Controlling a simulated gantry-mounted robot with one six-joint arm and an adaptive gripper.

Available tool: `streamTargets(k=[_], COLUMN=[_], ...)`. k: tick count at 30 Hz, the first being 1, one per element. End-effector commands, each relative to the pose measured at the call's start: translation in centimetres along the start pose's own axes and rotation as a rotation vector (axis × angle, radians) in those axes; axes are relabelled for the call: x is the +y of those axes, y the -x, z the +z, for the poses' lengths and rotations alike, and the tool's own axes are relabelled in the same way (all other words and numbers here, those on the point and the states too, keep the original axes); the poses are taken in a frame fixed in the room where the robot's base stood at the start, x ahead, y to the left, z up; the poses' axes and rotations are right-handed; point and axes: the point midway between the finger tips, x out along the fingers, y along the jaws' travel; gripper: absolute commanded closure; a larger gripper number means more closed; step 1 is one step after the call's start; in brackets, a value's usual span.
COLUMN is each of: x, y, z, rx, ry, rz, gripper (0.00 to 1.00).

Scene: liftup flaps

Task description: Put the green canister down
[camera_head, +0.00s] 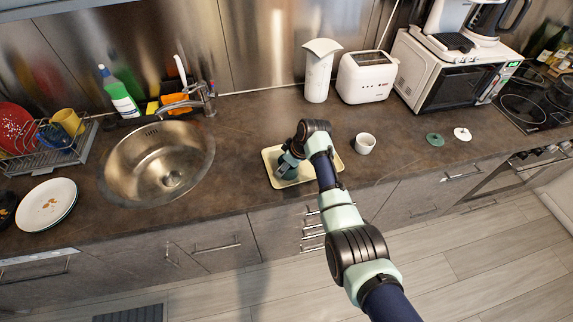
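My gripper (288,162) points down over a pale yellow tray (306,179) on the counter. Its fingers are too small and too covered by my wrist to show whether they are open or shut. A dark green-teal shape at the arm's end, over the tray's left part, may be the green canister or part of my gripper; I cannot tell which. No other green canister stands in plain view. A flat green disc (435,139), like a lid, lies on the counter at the right.
A white cup (365,143) stands just right of the tray. A white disc (462,134), toaster (367,78), white container (319,75) and microwave (440,75) are further right or behind. A sink (150,165) lies left. The counter between sink and tray is clear.

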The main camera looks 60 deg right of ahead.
Motion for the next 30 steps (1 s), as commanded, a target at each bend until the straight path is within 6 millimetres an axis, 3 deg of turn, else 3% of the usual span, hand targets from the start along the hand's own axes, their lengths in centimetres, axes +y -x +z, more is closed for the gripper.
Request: streamTargets(k=[1, 5, 17, 30], x=[0.0, 0.0, 0.0, 0.1], y=[-0.1, -0.1, 0.9, 10.8], z=[0.0, 0.0, -0.2, -0.2], rx=[0.0, 0.0, 0.001, 0.002], ry=[0.0, 0.0, 0.0, -0.001], rz=[0.0, 0.0, 0.001, 0.002], gripper=[0.31, 0.11, 0.11, 0.11])
